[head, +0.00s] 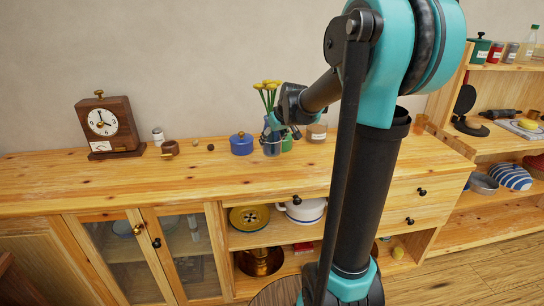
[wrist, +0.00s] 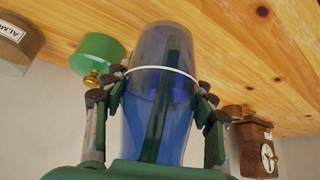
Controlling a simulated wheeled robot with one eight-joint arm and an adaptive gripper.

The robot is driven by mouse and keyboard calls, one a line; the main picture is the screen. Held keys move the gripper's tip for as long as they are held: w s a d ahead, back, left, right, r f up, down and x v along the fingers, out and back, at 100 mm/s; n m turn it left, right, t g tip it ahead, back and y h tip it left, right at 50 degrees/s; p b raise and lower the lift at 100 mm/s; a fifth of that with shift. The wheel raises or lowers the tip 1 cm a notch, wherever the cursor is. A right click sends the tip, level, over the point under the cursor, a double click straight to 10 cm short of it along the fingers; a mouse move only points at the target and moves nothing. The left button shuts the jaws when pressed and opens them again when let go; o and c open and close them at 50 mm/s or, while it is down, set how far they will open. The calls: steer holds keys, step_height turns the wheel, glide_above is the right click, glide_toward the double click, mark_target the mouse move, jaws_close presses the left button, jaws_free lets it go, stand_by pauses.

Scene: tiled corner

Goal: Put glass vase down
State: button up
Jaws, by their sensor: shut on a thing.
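The glass vase (head: 271,148) is clear and bluish, with yellow flowers (head: 268,88) standing in it in the head view. It is upright over the wooden sideboard top; I cannot tell whether its base touches the wood. My gripper (head: 275,135) is shut on the vase, reaching in from the right. In the wrist view, which is upside down, the vase (wrist: 160,85) fills the middle, with dark green stems inside and a pale ring around it. The fingers of my gripper (wrist: 155,100) press on both its sides.
On the sideboard top (head: 60,185), a blue lidded pot (head: 241,145) stands close left of the vase. A green lidded pot (wrist: 97,50) and a labelled jar (wrist: 18,40) are close by. A wooden clock (head: 109,126) stands far left. The front strip is clear.

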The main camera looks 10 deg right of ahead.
mark_target(272, 155)
steer(key=shift+f, duration=3.45)
steer(key=o, duration=1.4)
steer(key=shift+c, duration=0.2)
steer(key=v, duration=1.1)
steer(key=shift+s+d+r, duration=0.1)
steer(key=shift+s+r, duration=0.15)
steer(key=shift+r, duration=0.1)
steer(key=s+d+f+m+g+h, duration=0.1)
steer(key=s+f+m, duration=0.1)
steer(key=s+f, duration=0.7)
steer(key=s+d+f+m+g+h, duration=0.1)
steer(key=s+f+m, duration=0.1)
steer(key=s+f, duration=0.7)
steer(key=s, duration=0.6)
steer(key=shift+s, duration=0.25)
steer(key=shift+f, duration=0.1)
